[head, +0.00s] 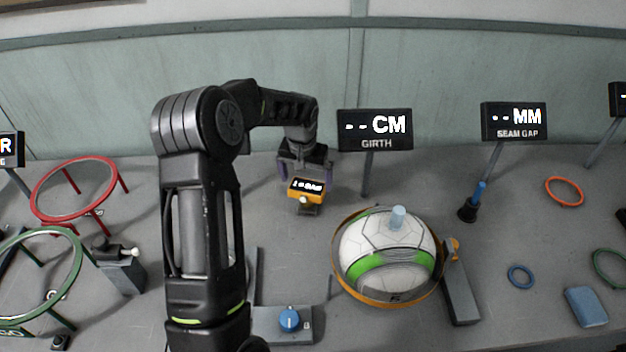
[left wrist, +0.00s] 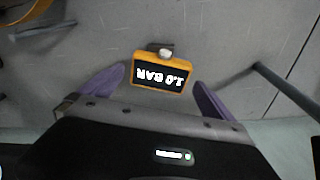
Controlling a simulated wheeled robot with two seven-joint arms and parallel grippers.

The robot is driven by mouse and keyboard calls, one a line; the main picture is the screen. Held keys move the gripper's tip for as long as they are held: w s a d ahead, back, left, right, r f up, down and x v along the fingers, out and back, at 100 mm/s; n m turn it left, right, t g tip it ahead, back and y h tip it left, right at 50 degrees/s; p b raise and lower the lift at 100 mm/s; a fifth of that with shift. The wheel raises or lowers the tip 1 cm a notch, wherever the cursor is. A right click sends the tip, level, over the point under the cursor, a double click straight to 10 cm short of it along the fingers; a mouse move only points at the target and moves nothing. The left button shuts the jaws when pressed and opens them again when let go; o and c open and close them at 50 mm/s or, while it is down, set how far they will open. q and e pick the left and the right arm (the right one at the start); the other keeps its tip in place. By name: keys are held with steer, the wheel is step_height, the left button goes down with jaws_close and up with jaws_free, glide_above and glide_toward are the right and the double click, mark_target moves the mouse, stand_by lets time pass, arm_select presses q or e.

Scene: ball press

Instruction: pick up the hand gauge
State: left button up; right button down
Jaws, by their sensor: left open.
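The hand gauge (head: 306,189) is a small yellow-orange box with a dark screen, standing on the grey table left of the ball. In the left wrist view the hand gauge (left wrist: 161,74) shows its lit screen upside down, with a round silver knob beside it. My left gripper (head: 305,172) is just behind the gauge in the head view. Its purple fingers (left wrist: 157,93) are spread wide, with the gauge between and slightly beyond their tips. I see no contact between fingers and gauge. My right gripper is in neither view.
A white and green ball (head: 388,252) sits in an orange ring stand to the right. The girth display (head: 375,130) stands on a post behind it. A blue knob (head: 289,319) is nearer the front. A red ring stand (head: 75,190) is at left. Table around the gauge is mostly clear.

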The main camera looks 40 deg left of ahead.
mark_target(307, 188)
arm_select(q)
steer(key=shift+s+r, duration=0.1)
steer(key=shift+s, duration=0.1)
steer(key=shift+w+f, duration=0.15)
steer(key=shift+f, duration=0.55)
steer(key=shift+w+f, duration=0.1)
steer(key=shift+f, duration=0.55)
steer(key=shift+p, duration=0.3)
steer(key=f, duration=0.1)
steer(key=f+p, duration=0.1)
steer(key=f, duration=0.1)
steer(key=f+p, duration=0.1)
steer(key=shift+w+a+f, duration=0.15)
steer(key=shift+w+f, duration=0.2)
steer(key=shift+w, duration=0.05)
steer(key=shift+f, duration=0.25)
